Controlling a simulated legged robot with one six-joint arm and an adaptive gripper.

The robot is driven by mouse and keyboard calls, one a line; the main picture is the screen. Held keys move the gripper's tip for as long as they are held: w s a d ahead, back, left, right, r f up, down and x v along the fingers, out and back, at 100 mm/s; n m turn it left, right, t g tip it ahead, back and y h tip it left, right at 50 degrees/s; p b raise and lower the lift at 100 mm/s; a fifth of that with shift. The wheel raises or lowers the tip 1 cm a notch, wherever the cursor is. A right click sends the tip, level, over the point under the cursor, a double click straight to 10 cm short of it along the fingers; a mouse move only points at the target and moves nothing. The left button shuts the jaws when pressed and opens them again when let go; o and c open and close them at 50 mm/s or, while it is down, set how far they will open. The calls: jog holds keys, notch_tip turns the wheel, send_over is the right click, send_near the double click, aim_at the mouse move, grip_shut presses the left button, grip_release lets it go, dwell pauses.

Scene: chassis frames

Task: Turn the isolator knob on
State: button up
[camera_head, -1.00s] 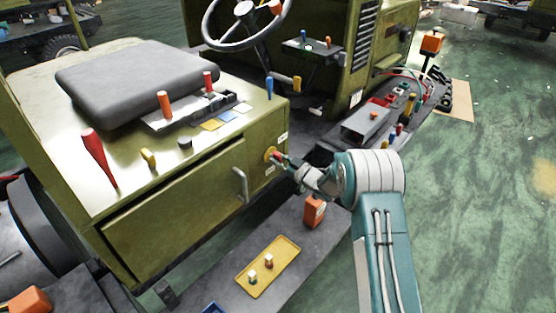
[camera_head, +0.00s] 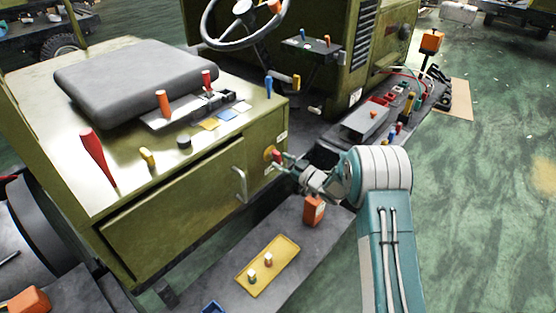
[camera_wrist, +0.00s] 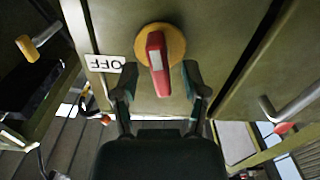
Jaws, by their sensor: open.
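The isolator knob (camera_wrist: 157,62) is a red bar handle on a round yellow base, on the olive cabinet's side panel. In the wrist view its bar runs nearly up and down, leaning slightly. A white OFF label (camera_wrist: 104,64) appears upside down to its left. The knob also shows in the head view (camera_head: 276,155). My gripper (camera_wrist: 159,72) is open, with one finger on each side of the knob's lower end and visible gaps to both. In the head view my gripper (camera_head: 288,166) is just right of and below the knob. Contact is not visible.
A bent grey handle (camera_head: 240,184) sticks out from the cabinet left of the knob. An orange box (camera_head: 313,211) stands below my gripper. A yellow tray (camera_head: 252,284) with small pegs lies on the lower deck. Green floor (camera_head: 480,200) is open at right.

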jog(key=v, duration=1)
jog(key=shift+f, duration=0.1)
